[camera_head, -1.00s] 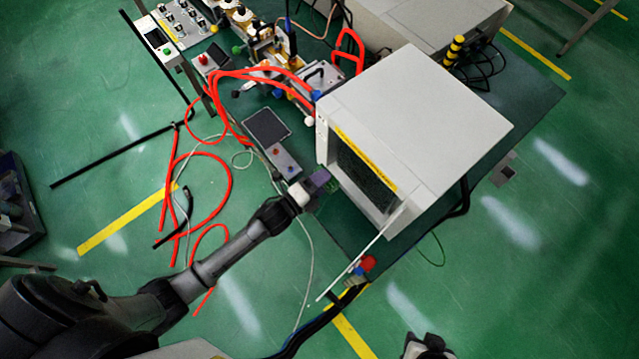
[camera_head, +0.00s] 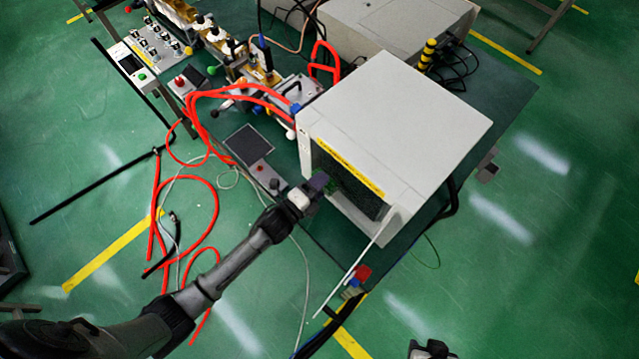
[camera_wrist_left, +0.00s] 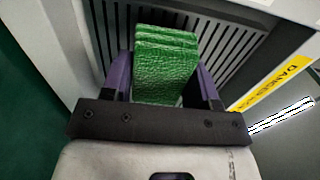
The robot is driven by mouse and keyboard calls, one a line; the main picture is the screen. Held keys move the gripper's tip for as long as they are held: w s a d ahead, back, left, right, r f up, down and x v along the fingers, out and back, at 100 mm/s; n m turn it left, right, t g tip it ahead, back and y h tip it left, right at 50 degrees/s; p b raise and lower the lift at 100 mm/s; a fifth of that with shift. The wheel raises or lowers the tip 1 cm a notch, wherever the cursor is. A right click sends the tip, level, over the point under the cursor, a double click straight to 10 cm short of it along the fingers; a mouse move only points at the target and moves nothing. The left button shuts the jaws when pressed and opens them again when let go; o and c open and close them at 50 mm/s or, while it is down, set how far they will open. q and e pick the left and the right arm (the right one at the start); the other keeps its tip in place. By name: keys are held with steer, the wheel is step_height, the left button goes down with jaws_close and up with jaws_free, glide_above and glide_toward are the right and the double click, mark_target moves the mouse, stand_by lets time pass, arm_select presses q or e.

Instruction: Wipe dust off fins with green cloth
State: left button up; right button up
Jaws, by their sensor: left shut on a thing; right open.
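My left gripper (camera_head: 318,183) is shut on the folded green cloth (camera_wrist_left: 165,62). In the left wrist view its purple fingers (camera_wrist_left: 162,84) hold the cloth from both sides. The dark slatted fins (camera_wrist_left: 225,48) lie just beyond the cloth, inside the open front of a pale grey cabinet (camera_head: 400,115). I cannot tell whether the cloth touches the fins. Dust is not clearly visible. In the head view the cloth is mostly hidden at the fingertips. Part of my right gripper (camera_head: 428,350) shows at the bottom edge.
The cabinet's open door (camera_head: 362,264) stands out to the right of my left gripper. A small control box (camera_head: 255,155) lies left of the cabinet. Red hoses (camera_head: 190,215) and cables trail over the floor side. A yellow warning strip (camera_head: 350,167) crosses the opening.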

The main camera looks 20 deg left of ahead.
arm_select(q)
steer(key=shift+w+d, duration=0.15)
steer(key=shift+w, duration=0.15)
steer(key=shift+w+d+b, duration=0.25)
steer(key=shift+w+b, duration=0.05)
steer(key=shift+w, duration=0.35)
stand_by(0.4)
steer(key=shift+s+d, duration=0.1)
steer(key=shift+d, duration=0.05)
